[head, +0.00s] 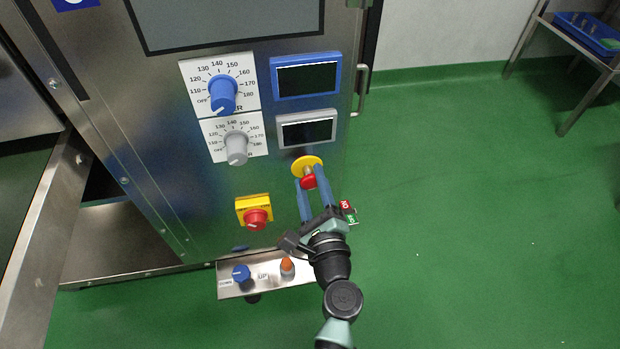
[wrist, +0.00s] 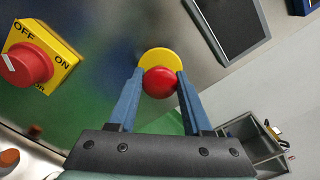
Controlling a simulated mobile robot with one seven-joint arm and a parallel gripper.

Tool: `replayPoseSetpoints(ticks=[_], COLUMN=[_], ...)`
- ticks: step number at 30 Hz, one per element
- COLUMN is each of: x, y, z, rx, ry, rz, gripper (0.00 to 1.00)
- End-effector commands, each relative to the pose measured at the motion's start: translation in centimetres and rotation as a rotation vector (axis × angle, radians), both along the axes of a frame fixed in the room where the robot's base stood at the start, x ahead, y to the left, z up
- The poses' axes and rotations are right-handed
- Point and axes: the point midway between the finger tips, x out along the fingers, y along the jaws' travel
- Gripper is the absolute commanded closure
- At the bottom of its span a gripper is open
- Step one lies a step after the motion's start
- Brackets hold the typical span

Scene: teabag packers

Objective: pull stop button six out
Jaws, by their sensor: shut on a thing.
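The stop button is a red mushroom head (head: 308,181) on a round yellow plate (head: 307,164), on the steel cabinet front below the grey-framed display. It also shows in the wrist view as a red head (wrist: 159,83) against its yellow plate (wrist: 159,61). My gripper (head: 310,180) has its two blue fingers on either side of the red head, shut on it. In the wrist view my gripper (wrist: 159,80) touches the head at left and right. No number is readable on the button.
A red rotary switch (head: 256,219) on a yellow plate sits left of my gripper. Blue (head: 222,95) and grey (head: 236,148) dials and two displays are above. A small panel with a blue knob (head: 241,272) and an orange button (head: 287,266) is below. Green floor to the right is open.

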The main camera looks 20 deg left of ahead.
Motion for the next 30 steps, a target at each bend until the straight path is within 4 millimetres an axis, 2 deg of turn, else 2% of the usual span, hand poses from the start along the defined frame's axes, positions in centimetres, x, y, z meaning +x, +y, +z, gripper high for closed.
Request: replayPoseSetpoints(ticks=[7, 8, 13, 23, 26, 30], x=[-0.2, -0.3, -0.2, -0.4, -1.1, -3.1], y=[-0.2, -0.2, -0.2, -0.3, -0.8, -2.1], z=[-0.1, -0.1, -0.1, 0.0, 0.0, 0.0], rx=[0.000, 0.000, 0.000, 0.000, 0.000, -0.001], ry=[0.002, 0.002, 0.002, 0.001, 0.002, 0.005], rz=[-0.001, -0.001, 0.000, -0.001, -0.001, -0.003], gripper=[1.00, 0.49, 0.19, 0.19, 0.19, 0.19])
